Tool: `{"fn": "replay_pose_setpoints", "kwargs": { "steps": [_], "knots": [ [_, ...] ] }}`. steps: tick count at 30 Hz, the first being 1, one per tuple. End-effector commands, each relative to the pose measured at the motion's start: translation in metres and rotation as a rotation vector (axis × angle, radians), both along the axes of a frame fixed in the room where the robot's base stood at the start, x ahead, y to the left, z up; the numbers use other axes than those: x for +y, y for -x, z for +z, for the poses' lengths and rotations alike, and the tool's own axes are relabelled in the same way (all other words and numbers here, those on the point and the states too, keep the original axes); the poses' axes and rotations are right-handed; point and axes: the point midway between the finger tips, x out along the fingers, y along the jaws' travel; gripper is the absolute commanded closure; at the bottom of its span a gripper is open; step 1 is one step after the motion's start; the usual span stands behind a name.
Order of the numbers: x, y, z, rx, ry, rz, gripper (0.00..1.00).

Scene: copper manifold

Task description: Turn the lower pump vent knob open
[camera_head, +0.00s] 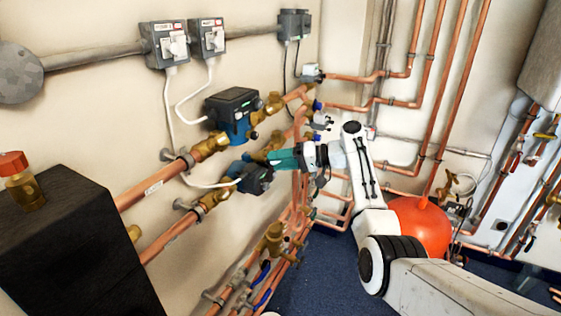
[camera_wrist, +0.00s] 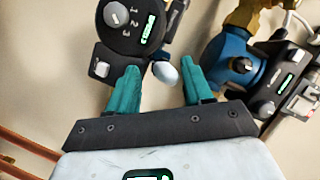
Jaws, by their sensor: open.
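My gripper (camera_head: 274,161) is at the lower pump (camera_head: 253,179), just to its right in the head view. In the wrist view my gripper (camera_wrist: 163,77) is open, its two teal fingers spread apart. A small pale oval piece (camera_wrist: 165,72) shows between the fingertips, apart from both; I cannot tell if it is the vent knob. Beyond the fingers is a black round pump face (camera_wrist: 128,14) with a grey dial and numbers. The head view does not show the vent knob clearly.
The upper pump (camera_head: 232,116) is close above my gripper. Brass valves (camera_head: 208,147) and copper pipes (camera_head: 156,186) run along the wall. A red-orange vessel (camera_head: 420,228) stands behind my arm. A dark box (camera_head: 75,245) is at front left. Blue floor (camera_head: 325,280) shows below.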

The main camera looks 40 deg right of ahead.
Motion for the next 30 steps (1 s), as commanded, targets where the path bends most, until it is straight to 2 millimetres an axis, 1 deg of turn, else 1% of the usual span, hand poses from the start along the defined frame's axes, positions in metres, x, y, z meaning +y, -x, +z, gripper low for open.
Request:
{"fn": "replay_pose_setpoints", "kwargs": {
  "steps": [5, 12, 18, 24, 30],
  "knots": [
    [-0.009, 0.01, 0.002, -0.002, 0.0, -0.001, 0.49],
    [-0.037, 0.044, 0.01, -0.002, 0.001, -0.005, 0.49],
    [-0.057, 0.069, 0.017, 0.0, 0.0, -0.002, 0.49],
    [-0.066, 0.081, 0.021, 0.0, 0.0, -0.001, 0.49],
    [-0.067, 0.082, 0.022, 0.001, -0.001, 0.0, 0.49]
  ]
}}
